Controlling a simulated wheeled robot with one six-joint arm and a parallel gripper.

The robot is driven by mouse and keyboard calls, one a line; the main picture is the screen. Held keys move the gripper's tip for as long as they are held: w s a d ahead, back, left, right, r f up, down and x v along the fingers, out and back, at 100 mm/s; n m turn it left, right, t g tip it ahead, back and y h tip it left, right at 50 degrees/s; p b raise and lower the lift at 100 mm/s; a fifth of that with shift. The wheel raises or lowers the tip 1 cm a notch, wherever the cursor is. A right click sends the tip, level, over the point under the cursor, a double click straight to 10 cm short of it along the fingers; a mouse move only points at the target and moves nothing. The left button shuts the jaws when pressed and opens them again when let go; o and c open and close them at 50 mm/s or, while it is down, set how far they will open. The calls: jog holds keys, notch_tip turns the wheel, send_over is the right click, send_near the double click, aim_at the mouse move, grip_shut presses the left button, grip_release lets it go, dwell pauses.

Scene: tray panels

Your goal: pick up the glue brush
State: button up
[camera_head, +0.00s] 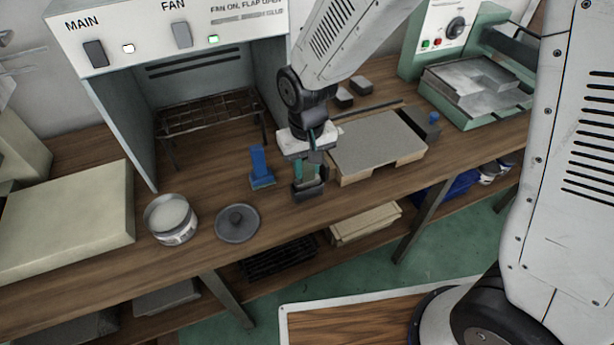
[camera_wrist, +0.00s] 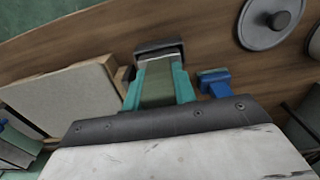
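My gripper (camera_head: 311,177) points down over the front part of the bench, with teal fingers. Between them is an upright olive-green handle, which I take for the glue brush (camera_wrist: 158,85); its wide dark end (camera_head: 307,191) is just below the fingertips, at or close above the bench top. In the wrist view the fingers (camera_wrist: 157,88) lie against both sides of the handle, with no clear gap. I cannot tell whether the dark end touches the wood. The handle's upper part is hidden by my gripper.
A blue upright tool (camera_head: 260,167) stands close left of my gripper. An open tin (camera_head: 172,221) and a dark round lid (camera_head: 237,223) are further left. A grey-topped board (camera_head: 377,145) lies close right. A fan cabinet (camera_head: 125,110) stands behind.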

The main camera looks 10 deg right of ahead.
jog(key=shift+c, duration=0.2)
notch_tip(320, 180, up, 10)
jog(key=shift+r, duration=0.1)
dwell(0.4)
dwell(0.4)
